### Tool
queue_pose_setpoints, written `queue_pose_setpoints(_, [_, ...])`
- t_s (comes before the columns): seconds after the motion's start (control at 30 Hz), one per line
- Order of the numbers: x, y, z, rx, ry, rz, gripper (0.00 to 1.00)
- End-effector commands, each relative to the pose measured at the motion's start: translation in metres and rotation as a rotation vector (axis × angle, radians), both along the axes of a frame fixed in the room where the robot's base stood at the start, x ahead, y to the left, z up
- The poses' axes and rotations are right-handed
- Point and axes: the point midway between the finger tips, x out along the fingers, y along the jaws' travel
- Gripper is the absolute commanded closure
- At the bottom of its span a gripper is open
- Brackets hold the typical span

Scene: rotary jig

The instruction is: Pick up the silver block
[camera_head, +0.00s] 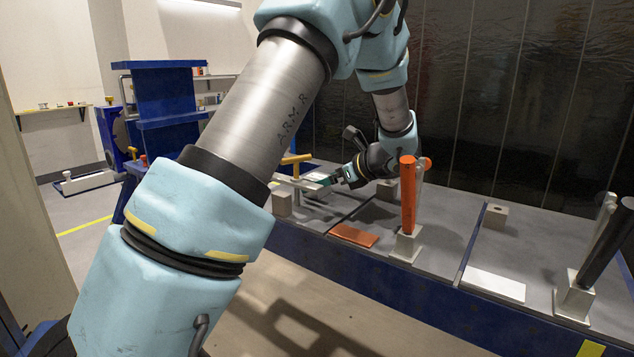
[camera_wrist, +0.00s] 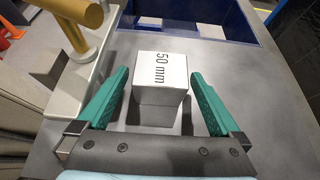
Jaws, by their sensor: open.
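The silver block (camera_wrist: 160,90), marked "50 mm" on its pale top face, sits on the grey table (camera_wrist: 232,105) in the wrist view. My gripper (camera_wrist: 158,76) is open, with one green finger on each side of the block. A visible gap lies between the block and each finger, so neither appears to touch it. In the head view, my gripper (camera_head: 325,181) is over the far left part of the table, and I cannot clearly make out the block there.
A yellow-handled clamp (camera_wrist: 88,30) stands close to the left finger in the wrist view. In the head view, an orange-handled clamp (camera_head: 408,195) stands right of the gripper, with an orange plate (camera_head: 354,235) nearby. A white plate (camera_head: 494,285) and a black-handled clamp (camera_head: 603,245) are farther right.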

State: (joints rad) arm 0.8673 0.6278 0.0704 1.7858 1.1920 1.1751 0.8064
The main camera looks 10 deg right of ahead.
Motion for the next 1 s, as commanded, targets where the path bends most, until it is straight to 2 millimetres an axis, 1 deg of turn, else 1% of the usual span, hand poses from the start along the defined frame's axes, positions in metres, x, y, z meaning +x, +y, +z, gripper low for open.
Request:
queue_pose_setpoints(0.23, [0.0016, 0.0013, -0.0015, 0.0, 0.0, -0.001, 0.0])
queue_pose_setpoints(0.27, [0.0016, 0.0012, -0.0014, 0.0, 0.0, -0.001, 0.02])
queue_pose_setpoints(1.0, [0.0015, 0.0009, -0.0009, 0.0, 0.0, -0.001, 0.85])
